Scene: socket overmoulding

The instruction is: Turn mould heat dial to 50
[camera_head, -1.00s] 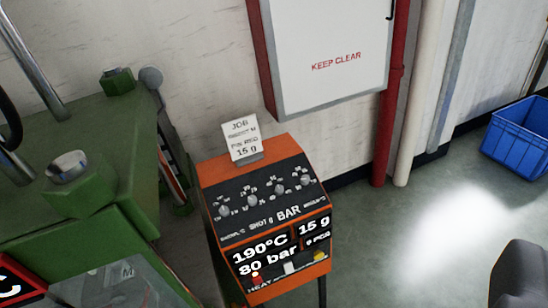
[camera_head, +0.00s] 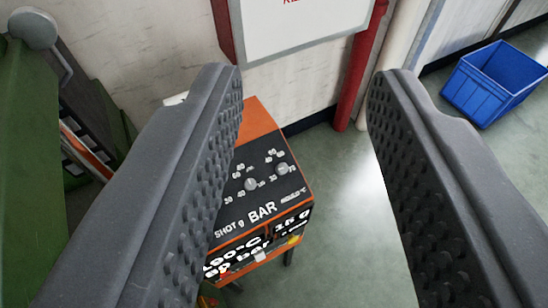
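The orange control box (camera_head: 262,120) stands below and between the fingers of my gripper (camera_head: 306,78), its left side hidden by the left finger. Its black sloped panel shows two grey dials. The right-hand one, beside a small label that seems to read mould, is the mould heat dial (camera_head: 282,169). Its exact setting is too small to tell. The other dial (camera_head: 251,184) sits to its left, above the word BAR. My gripper is wide open and empty, and nothing touches its fingers.
The box's front display (camera_head: 292,222) is partly hidden. A green machine (camera_head: 30,130) stands at the left.

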